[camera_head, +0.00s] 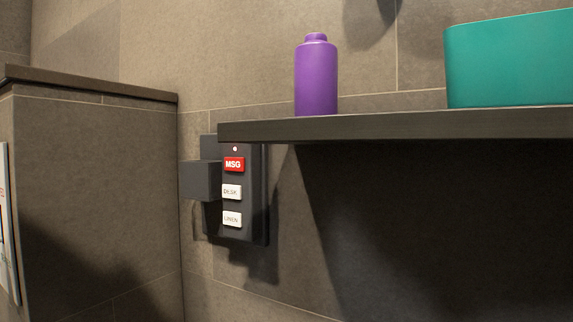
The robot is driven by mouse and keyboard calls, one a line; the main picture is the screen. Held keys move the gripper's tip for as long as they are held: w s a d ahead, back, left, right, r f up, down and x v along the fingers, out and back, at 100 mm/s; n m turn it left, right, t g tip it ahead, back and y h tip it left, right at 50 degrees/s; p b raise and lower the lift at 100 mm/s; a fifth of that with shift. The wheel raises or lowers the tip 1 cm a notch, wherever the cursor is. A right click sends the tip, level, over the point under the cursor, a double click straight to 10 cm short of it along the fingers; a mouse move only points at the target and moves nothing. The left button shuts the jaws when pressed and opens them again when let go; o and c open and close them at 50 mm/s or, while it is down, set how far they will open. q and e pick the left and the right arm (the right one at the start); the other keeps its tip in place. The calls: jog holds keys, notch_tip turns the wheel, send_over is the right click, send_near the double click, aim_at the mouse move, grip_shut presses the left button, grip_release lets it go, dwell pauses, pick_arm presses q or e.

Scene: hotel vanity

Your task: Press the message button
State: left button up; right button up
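The message button (234,164) is red with white "MSG" lettering. It is the top button on a dark wall panel (233,236), just below a small lit red indicator (235,149). Below it are a white "DESK" button (232,191) and a white button (232,219) that seems to read "LINEN". The message button's face is in plain view. Neither of my grippers shows in the head view.
A dark shelf (400,126) juts out just above and right of the panel. It bears a purple bottle (316,80) and a teal container (510,62). A dark block (200,181) projects at the panel's left. A tiled half wall (95,190) stands at left.

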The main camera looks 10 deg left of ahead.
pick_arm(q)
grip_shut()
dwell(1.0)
